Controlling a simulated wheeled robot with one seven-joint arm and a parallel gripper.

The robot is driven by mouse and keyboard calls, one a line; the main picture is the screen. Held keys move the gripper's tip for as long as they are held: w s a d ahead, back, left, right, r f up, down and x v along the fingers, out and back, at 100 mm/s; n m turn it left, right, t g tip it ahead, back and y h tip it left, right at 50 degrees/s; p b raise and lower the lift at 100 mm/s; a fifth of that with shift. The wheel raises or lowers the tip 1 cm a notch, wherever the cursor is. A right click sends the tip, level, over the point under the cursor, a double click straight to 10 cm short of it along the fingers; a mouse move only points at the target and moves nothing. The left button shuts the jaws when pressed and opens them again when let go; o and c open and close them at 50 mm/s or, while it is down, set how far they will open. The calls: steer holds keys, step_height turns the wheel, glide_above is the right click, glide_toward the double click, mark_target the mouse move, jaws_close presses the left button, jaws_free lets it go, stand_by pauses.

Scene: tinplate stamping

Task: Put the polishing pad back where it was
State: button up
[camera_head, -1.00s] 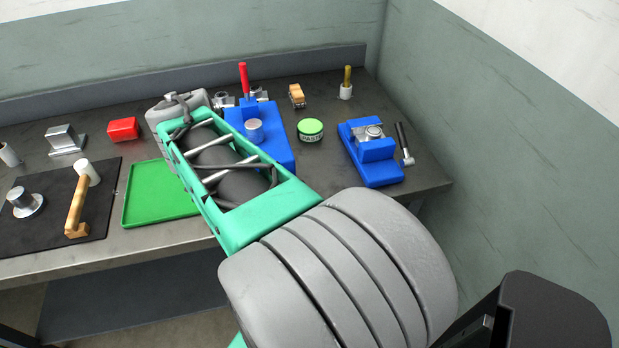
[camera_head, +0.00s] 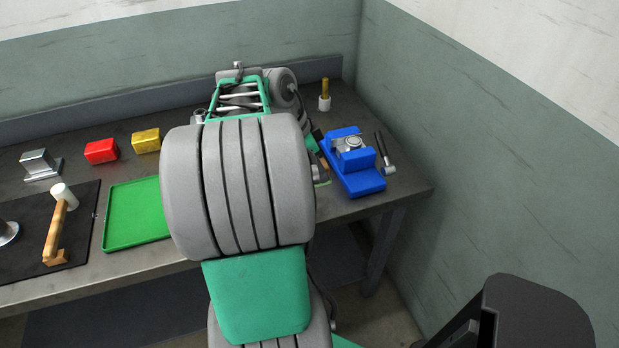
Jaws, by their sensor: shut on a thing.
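My gripper (camera_head: 319,160) is low over the right part of the bench, just left of the blue fixture. My own arm hides most of it, and I see only parts of its end. A small brown piece (camera_head: 324,162) shows beside it, and it seems to be part of the polishing pad in the jaws. The pad's full shape and whether it touches the bench are hidden.
The blue fixture (camera_head: 367,185) holds a metal part, with a black-handled tool (camera_head: 385,152) on its right. A cup with a yellow-handled tool (camera_head: 324,102) stands behind. Red (camera_head: 101,150) and yellow (camera_head: 146,140) blocks, a green tray (camera_head: 122,231) and a mallet (camera_head: 57,225) are left.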

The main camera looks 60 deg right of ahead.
steer(key=w+d+f, duration=0.1)
steer(key=f, duration=0.1)
steer(key=w+d+f, duration=0.2)
steer(key=f, duration=0.1)
steer(key=shift+w+f, duration=0.25)
steer(key=shift+f, duration=0.05)
steer(key=shift+w+d+f+p, duration=0.15)
steer(key=shift+f+p, duration=0.2)
steer(key=shift+f, duration=1.45)
steer(key=o, duration=1.2)
steer(key=v, duration=1.2)
steer(key=w+a+r+n+t, duration=0.1)
steer(key=w+a+n+t, duration=0.2)
steer(key=w+a+n, duration=0.8)
steer(key=s+a+f+n+t+y, duration=0.1)
steer(key=a+n, duration=0.7)
steer(key=a, duration=0.6)
steer(key=s+a+f+n+t+y, duration=0.1)
steer(key=a+f+n+t+y, duration=0.1)
steer(key=a+n, duration=0.6)
steer(key=a, duration=0.7)
steer(key=shift+f+t, duration=0.25)
steer(key=shift+t, duration=0.05)
